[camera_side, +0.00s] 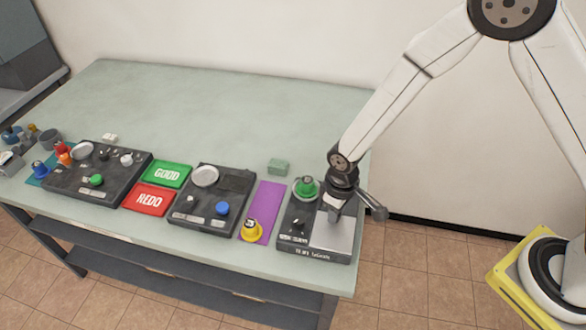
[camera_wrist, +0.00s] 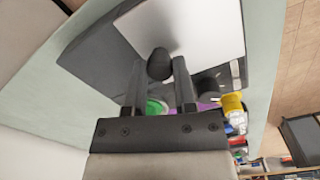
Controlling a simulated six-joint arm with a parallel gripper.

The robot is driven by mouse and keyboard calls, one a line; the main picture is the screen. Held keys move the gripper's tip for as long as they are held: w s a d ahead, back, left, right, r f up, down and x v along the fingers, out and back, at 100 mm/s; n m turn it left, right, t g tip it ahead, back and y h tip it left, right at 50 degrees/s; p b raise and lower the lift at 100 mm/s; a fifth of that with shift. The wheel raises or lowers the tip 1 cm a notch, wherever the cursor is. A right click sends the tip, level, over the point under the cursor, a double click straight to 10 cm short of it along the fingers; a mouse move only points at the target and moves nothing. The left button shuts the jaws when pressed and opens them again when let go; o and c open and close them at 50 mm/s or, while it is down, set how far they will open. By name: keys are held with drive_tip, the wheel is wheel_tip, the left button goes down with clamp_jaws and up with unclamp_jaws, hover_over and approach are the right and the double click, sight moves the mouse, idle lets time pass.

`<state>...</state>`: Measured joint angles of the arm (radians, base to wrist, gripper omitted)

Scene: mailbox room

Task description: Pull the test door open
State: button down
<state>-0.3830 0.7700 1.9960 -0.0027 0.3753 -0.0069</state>
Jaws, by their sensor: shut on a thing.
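The test door looks like a silver-grey plate (camera_side: 337,240) on the right part of the dark test box (camera_side: 297,240), near the table's right end. It seems to lie flat on the box; any gap is too small to tell. The plate fills the top of the wrist view (camera_wrist: 205,28). My gripper (camera_side: 334,215) points down over the plate. In the wrist view a dark rounded knob (camera_wrist: 160,63) sits between my two fingers, and my gripper is shut on it. The arm hides part of the plate's far side in the side view.
A green-topped round part (camera_side: 305,187) stands at the box's back left, close to my gripper. A purple mat (camera_side: 264,212) with a yellow piece (camera_side: 251,229) lies left of the box. A second dark box (camera_side: 210,217) is farther left. The table's back is mostly clear.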

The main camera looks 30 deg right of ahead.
drive_tip(key=shift+w, duration=0.1)
idle(0.8)
drive_tip(key=w+d, duration=0.5)
drive_tip(key=shift+w+d, duration=0.25)
drive_tip(key=shift+d, duration=0.1)
drive_tip(key=shift+c, duration=2)
unclamp_jaws()
wheel_tip(320, 180, up, 8)
drive_tip(key=shift+f, duration=0.1)
